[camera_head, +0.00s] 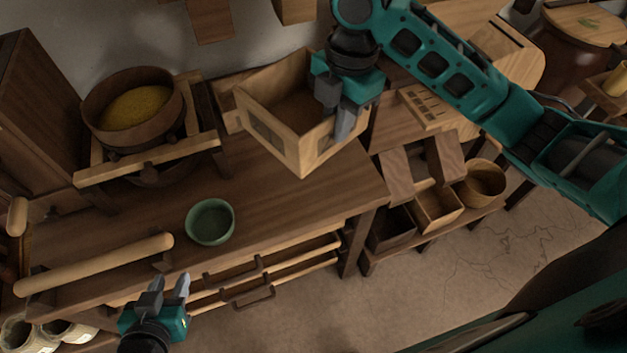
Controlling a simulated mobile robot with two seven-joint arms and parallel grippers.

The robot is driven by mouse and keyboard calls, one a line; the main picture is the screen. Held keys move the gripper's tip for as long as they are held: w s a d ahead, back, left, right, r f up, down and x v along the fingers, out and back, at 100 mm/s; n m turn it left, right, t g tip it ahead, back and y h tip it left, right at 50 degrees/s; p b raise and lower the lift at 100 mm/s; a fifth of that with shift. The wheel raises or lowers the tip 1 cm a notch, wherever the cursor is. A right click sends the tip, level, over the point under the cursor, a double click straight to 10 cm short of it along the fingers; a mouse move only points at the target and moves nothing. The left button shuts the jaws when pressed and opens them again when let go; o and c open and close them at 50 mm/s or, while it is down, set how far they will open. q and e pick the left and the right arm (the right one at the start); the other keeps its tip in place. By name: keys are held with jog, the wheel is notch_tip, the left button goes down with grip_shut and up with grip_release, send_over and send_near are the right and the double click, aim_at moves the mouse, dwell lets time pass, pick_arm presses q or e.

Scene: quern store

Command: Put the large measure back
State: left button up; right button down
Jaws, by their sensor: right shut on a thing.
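A large square open-topped wooden box (285,142), which looks like the large measure, is at the right end of the brown bench (300,205). It has a dark panel on its side and appears empty. My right gripper (346,125) is shut on its right wall from above. I cannot tell whether the box touches the bench. My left gripper (172,285) is open and empty in front of the bench, near its drawers.
A green bowl (210,222) stands mid-bench. A round tub of yellow grain (137,107) sits on a wooden frame at the back left. A rolling-pin-like bar (95,264) runs along the left front. Smaller boxes (436,208) and a round tub (484,181) occupy the low shelf at right.

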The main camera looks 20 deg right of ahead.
aim_at(341, 144)
notch_tip(341, 144, down, 18)
jog(key=shift+f, duration=0.1)
dwell(0.5)
jog(key=c, duration=1.1)
grip_release()
jog(key=shift+f, duration=0.1)
jog(key=shift+c, duration=0.2)
jog(key=r, duration=0.4)
jog(key=d+r, duration=0.1)
jog(key=r, duration=0.7)
jog(key=shift+w+d, duration=0.2)
jog(key=shift+w, duration=0.05)
